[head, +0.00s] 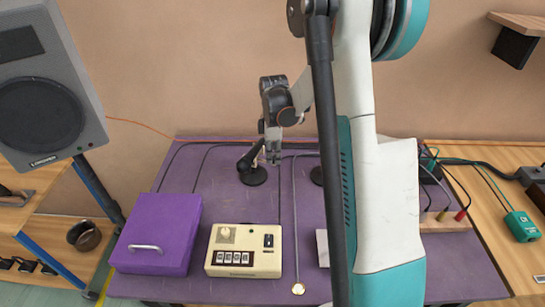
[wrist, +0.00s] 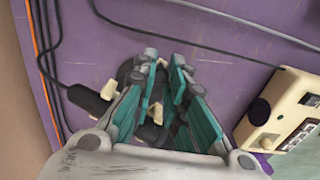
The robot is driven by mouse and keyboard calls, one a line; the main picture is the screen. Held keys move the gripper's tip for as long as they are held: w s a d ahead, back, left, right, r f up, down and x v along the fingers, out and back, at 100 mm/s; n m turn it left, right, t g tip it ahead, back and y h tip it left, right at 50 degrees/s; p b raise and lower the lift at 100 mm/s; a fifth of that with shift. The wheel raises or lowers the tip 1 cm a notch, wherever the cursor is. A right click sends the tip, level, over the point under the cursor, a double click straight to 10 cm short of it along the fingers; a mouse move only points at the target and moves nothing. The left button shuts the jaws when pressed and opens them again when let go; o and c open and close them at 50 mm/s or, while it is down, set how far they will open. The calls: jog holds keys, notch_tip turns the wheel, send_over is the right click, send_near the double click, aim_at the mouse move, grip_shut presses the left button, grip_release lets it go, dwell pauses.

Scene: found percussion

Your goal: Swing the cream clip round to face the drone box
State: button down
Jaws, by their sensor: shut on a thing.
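The cream clip shows between my fingers in the wrist view (wrist: 151,88), partly hidden by them. My gripper (head: 273,146) is over the back middle of the purple table, with its teal-padded fingers (wrist: 167,68) shut on the clip. A black microphone (head: 249,158) is beside the fingers, tilted above a round black base (head: 254,177); it also shows left of the fingers in the wrist view (wrist: 86,99). A cream box with a dial and a row of keys (head: 245,257), likely the drone box, sits at the front of the table; its edge shows at right in the wrist view (wrist: 296,104).
A purple case (head: 158,232) lies left of the cream box. A grey speaker (head: 45,85) stands at the left. Cables cross the purple tabletop (head: 220,195). My arm hides part of the table's right half. A teal box (head: 522,226) is on the wooden table at right.

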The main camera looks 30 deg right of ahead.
jog(key=shift+w+d+n, duration=0.4)
jog(key=shift+w+n, duration=0.2)
jog(key=shift+n, duration=0.5)
jog(key=shift+w+d+n, duration=0.4)
jog(key=shift+w+n, duration=0.2)
jog(key=shift+n, duration=0.5)
jog(key=shift+w, duration=0.1)
jog(key=c, duration=1.6)
grip_release()
jog(key=shift+o, duration=0.2)
jog(key=shift+r, duration=0.1)
notch_tip(320, 180, up, 12)
